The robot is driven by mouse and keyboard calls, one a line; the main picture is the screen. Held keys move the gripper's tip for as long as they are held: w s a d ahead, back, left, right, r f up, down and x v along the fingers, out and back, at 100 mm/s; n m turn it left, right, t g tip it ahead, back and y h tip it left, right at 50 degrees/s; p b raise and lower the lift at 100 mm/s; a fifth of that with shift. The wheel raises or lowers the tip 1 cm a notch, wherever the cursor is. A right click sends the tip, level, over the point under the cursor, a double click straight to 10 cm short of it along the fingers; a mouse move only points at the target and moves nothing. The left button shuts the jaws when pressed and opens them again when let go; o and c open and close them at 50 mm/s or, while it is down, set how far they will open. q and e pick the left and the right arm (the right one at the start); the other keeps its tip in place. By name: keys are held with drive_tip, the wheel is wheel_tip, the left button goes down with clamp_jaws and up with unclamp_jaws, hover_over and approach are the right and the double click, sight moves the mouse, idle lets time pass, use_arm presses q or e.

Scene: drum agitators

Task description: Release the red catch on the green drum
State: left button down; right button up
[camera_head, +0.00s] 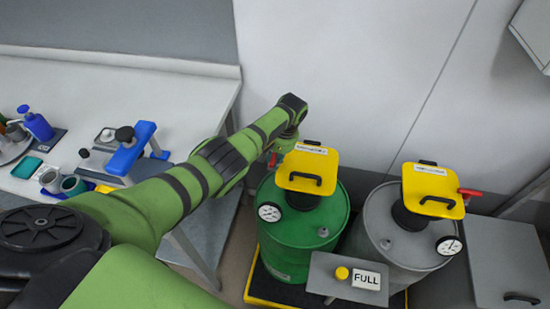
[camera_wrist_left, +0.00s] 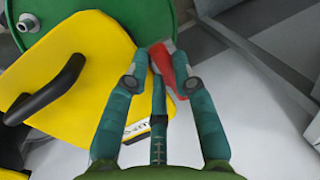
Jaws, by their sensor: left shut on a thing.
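The green drum (camera_head: 300,235) stands at the centre of the head view, with a yellow lid flap (camera_head: 308,168) raised on its dark neck. Its red catch (camera_head: 272,160) is mostly hidden behind my left gripper (camera_head: 281,149). In the left wrist view the red catch (camera_wrist_left: 166,66) lies between the two teal fingers of my left gripper (camera_wrist_left: 160,62), which is shut on it. The yellow flap (camera_wrist_left: 75,75) with its black handle is beside the fingers on the left, and part of the green drum (camera_wrist_left: 105,22) shows behind. My right gripper is in neither view.
A grey drum (camera_head: 385,255) with a similar yellow lid (camera_head: 433,188) and red catch (camera_head: 470,193) stands to the right. A FULL sign (camera_head: 366,279) is in front. A workbench (camera_head: 110,85) with tools is at left; a wall is close behind.

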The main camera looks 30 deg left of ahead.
use_arm(q)
drive_tip(key=c, duration=1)
unclamp_jaws()
drive_tip(key=shift+w, duration=0.1)
drive_tip(key=shift+r, duration=0.1)
wheel_tip(320, 180, up, 12)
hover_over(282, 166)
drive_tip(key=shift+w+d+f, duration=0.1)
drive_tip(key=shift+f, duration=0.1)
drive_tip(key=shift+f, duration=0.1)
